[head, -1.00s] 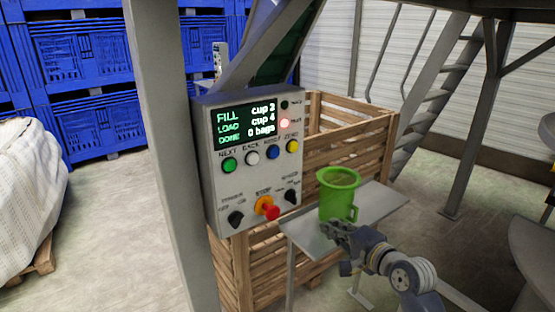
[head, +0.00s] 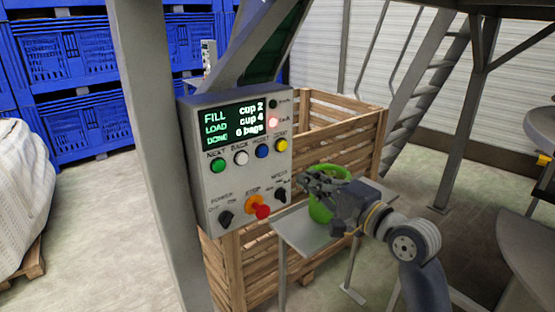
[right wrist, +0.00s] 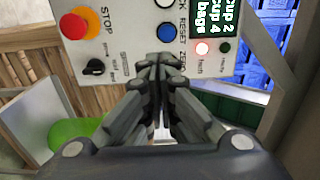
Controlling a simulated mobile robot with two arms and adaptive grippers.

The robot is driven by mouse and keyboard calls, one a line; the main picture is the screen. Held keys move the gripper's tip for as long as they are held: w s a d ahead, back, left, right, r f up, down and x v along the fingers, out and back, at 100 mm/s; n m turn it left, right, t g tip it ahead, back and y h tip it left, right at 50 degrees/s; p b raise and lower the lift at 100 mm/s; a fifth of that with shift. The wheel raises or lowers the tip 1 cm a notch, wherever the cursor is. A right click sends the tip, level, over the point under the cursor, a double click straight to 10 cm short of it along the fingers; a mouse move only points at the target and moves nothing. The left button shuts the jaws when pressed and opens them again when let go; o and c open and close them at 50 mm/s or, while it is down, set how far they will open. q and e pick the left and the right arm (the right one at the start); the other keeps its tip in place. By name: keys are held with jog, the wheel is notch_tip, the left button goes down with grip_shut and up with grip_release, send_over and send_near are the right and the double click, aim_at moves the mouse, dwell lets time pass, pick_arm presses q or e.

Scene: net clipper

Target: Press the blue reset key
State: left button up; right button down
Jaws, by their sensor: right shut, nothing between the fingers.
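The blue reset key (head: 262,151) is a round button in the row under the display of the grey control panel (head: 236,188). It stands between the white back key (head: 240,158) and the yellow zero key (head: 281,145). In the right wrist view the blue key (right wrist: 166,32) shows just beyond my fingertips, with a gap that I cannot measure. My right gripper (head: 304,180) is shut and empty, right of the panel and in front of the green jug. The yellow key is hidden by the fingers in the wrist view. My left gripper is out of view.
A red stop knob (head: 262,211) sticks out below the keys, near dark rotary switches. The green jug (head: 318,212) stands on a small metal shelf (head: 292,234) under my right gripper. A wooden crate (head: 340,125) is behind the panel, and a grey post (head: 155,150) is left of it.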

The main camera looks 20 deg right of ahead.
jog(key=p, duration=0.3)
send_near(277, 160)
jog(key=w+a+r, duration=0.1)
jog(key=w+a, duration=0.2)
jog(key=w+a+r, duration=0.1)
jog(key=a, duration=0.1)
jog(key=shift+w+r, duration=0.15)
jog(key=shift+r, duration=0.2)
